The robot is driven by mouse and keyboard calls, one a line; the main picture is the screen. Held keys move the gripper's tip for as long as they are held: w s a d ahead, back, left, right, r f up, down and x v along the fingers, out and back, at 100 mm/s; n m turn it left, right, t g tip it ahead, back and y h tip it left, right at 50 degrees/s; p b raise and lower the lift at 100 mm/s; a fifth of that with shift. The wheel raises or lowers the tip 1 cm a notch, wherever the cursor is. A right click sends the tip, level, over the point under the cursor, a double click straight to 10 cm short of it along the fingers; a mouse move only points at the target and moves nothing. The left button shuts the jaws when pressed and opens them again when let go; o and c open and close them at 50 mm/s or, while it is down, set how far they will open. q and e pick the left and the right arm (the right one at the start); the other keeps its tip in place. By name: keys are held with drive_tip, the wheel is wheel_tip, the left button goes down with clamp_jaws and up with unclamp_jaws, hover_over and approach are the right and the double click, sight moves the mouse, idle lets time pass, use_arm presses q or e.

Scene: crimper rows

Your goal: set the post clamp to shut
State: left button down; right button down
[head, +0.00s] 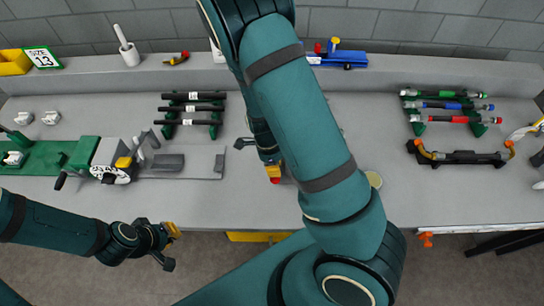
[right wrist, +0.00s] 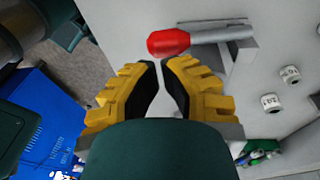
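In the right wrist view a red-tipped grey lever (right wrist: 168,42), which looks like the post clamp's handle, lies just beyond my fingertips. Its grey mount (right wrist: 243,70) is partly visible. In the head view only a small red tip (head: 275,180) shows by my right gripper (head: 271,168); my right arm hides the rest, so I cannot tell the clamp's setting. My right gripper (right wrist: 160,63) has a narrow gap between its yellow fingers, with nothing between them. My left gripper (head: 169,246) hangs in front of the bench at the left; its finger gap is unclear.
A green machine (head: 100,155) stands at the bench's left. A rack of black rods (head: 192,108) and a rack of coloured tools (head: 447,106) stand farther back. A black holder with orange ends (head: 465,157) is at the right. Bare bench (head: 230,205) shows at the front.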

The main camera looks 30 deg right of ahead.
drive_tip(key=shift+x, duration=1.4)
drive_tip(key=shift+f, duration=0.1)
